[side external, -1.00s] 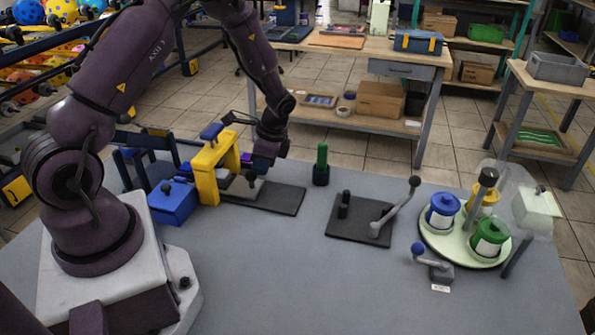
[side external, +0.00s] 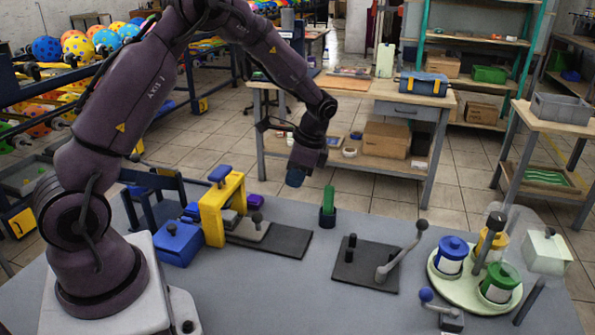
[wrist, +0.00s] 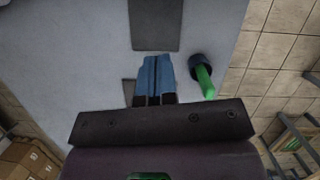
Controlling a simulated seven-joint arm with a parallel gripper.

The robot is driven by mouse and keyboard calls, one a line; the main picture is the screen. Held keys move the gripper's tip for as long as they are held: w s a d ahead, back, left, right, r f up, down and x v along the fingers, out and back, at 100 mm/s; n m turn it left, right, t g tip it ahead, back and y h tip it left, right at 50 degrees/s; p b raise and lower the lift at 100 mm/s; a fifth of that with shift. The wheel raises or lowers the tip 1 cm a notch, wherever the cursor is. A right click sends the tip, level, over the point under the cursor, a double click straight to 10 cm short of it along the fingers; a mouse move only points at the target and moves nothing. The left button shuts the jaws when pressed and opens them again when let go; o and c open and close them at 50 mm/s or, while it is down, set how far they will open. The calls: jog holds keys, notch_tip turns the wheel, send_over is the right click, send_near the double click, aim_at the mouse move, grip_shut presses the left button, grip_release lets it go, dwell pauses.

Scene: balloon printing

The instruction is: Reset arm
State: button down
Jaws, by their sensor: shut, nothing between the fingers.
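My gripper (side external: 296,175) hangs in the air above the far edge of the table, left of the green cylinder and higher than it. In the wrist view its blue fingers (wrist: 155,78) are together with nothing between them. The green cylinder (side external: 328,198) stands upright in a small dark holder (side external: 327,219) on the table. It also shows in the wrist view (wrist: 206,82), right of my fingers. My gripper is apart from everything on the table.
A yellow frame (side external: 212,218) and a blue box (side external: 178,243) stand at the left, by a dark plate (side external: 285,240). A black plate with a lever (side external: 355,268) lies mid-table. A round tray (side external: 440,273) bears blue, green and yellow pots at the right.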

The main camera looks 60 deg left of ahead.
jog(key=shift+v, duration=0.85)
